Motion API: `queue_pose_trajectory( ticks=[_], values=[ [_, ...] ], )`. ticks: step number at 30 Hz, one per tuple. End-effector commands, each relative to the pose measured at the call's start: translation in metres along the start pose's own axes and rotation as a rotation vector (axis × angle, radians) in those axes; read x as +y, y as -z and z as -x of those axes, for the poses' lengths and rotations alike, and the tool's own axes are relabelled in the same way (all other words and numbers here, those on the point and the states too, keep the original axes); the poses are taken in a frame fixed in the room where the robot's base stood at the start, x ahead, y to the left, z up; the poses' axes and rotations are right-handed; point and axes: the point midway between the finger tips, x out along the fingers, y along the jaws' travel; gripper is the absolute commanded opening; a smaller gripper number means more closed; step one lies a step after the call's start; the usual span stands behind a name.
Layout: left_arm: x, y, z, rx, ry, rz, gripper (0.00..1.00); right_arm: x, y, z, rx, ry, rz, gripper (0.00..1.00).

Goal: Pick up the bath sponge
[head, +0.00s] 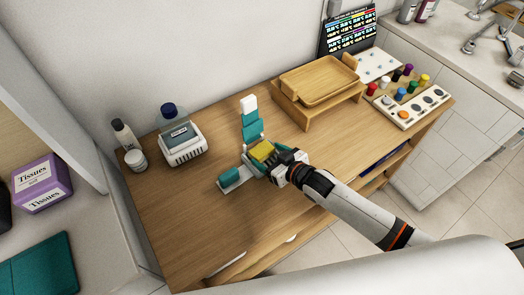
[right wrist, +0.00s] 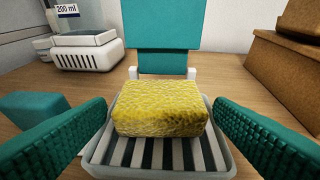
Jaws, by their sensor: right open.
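The bath sponge (head: 262,151) is a yellow block on the wooden vanity top. In the right wrist view the sponge (right wrist: 161,107) lies flat in a white slatted dish (right wrist: 98,153). My right gripper (head: 272,155) is at the sponge. Its two teal ribbed fingers show in the right wrist view (right wrist: 160,140), one on each side of the dish, open and apart from the sponge. Nothing is between the fingers except the sponge and dish ahead. My left gripper is not in view.
A teal and white upright piece (head: 252,127) stands just behind the dish, and a teal block (head: 229,177) is at its left. A wooden stand with a tray (head: 318,85) is at right. The front left tabletop is clear.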

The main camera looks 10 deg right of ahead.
Motion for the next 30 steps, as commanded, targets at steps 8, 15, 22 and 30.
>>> queue_pose_trajectory(
  ticks=[8,15,22,30],
  values=[
    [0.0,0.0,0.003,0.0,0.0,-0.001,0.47,0.0,0.0,-0.024,0.0,0.0,0.0,0.76],
    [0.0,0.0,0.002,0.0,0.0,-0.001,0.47,0.0,0.0,-0.024,0.0,0.0,0.0,0.68],
    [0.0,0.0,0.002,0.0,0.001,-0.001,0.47,0.0,0.0,-0.024,0.001,0.0,0.0,0.44],
    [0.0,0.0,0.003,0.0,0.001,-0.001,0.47,0.0,-0.004,-0.022,0.0,0.0,0.0,0.43]
  ],
)
